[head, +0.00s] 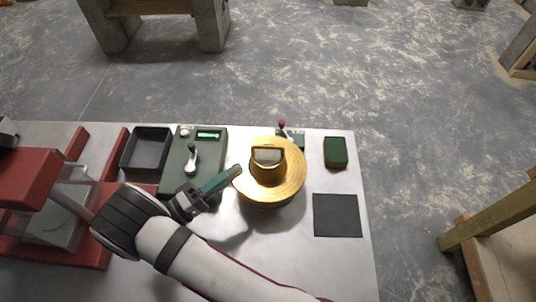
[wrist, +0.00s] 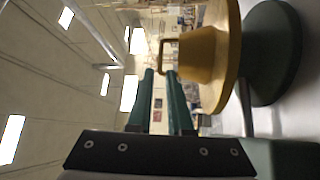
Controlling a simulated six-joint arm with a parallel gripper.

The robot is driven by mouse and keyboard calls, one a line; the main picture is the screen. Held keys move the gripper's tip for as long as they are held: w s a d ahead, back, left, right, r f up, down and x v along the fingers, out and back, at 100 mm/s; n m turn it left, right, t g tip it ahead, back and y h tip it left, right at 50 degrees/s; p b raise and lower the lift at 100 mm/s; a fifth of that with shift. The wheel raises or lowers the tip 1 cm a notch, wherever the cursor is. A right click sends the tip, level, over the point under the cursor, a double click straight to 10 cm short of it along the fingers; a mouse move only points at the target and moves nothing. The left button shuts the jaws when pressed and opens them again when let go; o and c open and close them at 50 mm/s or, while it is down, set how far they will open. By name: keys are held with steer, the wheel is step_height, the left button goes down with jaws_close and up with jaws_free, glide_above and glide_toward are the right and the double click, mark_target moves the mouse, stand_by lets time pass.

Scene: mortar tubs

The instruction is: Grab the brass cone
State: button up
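The brass cone (head: 288,182) is a gold piece with a wide round brim and a squared loop handle (head: 267,148) on top. It stands upright at the middle of the table. In the wrist view the cone (wrist: 206,52) lies sideways in the picture, its handle (wrist: 162,52) just beyond my fingertips. My gripper (head: 238,170) has teal fingers and reaches to the left edge of the brim in the head view. In the wrist view my gripper (wrist: 161,73) shows a gap between its fingers with nothing held. Contact with the brim cannot be told.
A green device with a lit display (head: 210,134) and a dark tray (head: 147,149) stand left of the cone. A red-knobbed lever (head: 282,125) stands close behind it. A green block (head: 335,152) and dark mat (head: 337,215) are right. A dark green disc (wrist: 272,52) sits beyond the brim.

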mark_target(267, 147)
steer(key=x, duration=1)
steer(key=shift+w+d, duration=0.1)
steer(key=shift+w, duration=0.05)
jaws_close()
stand_by(0.9)
